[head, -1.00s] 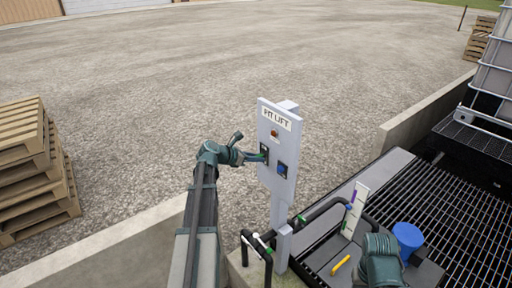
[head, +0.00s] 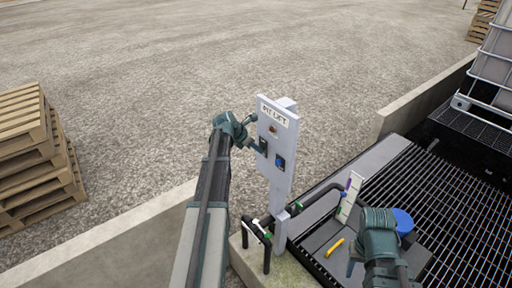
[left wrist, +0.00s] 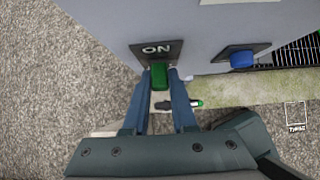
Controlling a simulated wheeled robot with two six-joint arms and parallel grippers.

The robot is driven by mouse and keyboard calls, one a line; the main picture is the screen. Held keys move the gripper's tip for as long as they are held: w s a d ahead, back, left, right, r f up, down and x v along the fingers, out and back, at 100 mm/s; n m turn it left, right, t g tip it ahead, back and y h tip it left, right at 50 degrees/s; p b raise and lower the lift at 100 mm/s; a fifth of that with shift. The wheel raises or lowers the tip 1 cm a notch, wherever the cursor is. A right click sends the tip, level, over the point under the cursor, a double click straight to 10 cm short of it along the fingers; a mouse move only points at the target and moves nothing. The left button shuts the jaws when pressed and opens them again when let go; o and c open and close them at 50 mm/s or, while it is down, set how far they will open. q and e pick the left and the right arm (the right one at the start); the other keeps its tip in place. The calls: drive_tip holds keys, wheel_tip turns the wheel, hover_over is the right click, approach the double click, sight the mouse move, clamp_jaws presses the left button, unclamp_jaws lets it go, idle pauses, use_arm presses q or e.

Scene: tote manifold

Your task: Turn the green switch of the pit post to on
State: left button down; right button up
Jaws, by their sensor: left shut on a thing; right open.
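The pit post panel (head: 277,150) is a pale grey upright board with a "PIT LIFT" label. Its green switch (left wrist: 159,77) shows in the left wrist view between my left gripper's two blue fingers, on a dark plate marked "ON". My left gripper (left wrist: 159,85) is shut on the switch. In the head view, my left gripper (head: 256,148) is at the left side of the panel and its hand partly hides the switch. My right gripper (head: 352,266) is low at the right, near the yellow item, small and partly hidden by its arm.
A blue knob (head: 280,161) sits beside the switch, and an orange lamp (head: 273,129) above. Dark pipes (head: 258,234) run at the post's foot. A yellow item (head: 335,246), a white marked plate (head: 350,196) and a blue container (head: 403,221) are right. Pallets (head: 30,150) stand left.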

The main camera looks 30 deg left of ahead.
use_arm(q)
drive_tip(key=c, duration=0.7)
unclamp_jaws()
drive_tip(key=shift+r, duration=0.1)
drive_tip(key=p+v, duration=1.1)
drive_tip(key=v, duration=0.2)
drive_tip(key=shift+s+r, duration=0.2)
drive_tip(key=shift+s, duration=0.05)
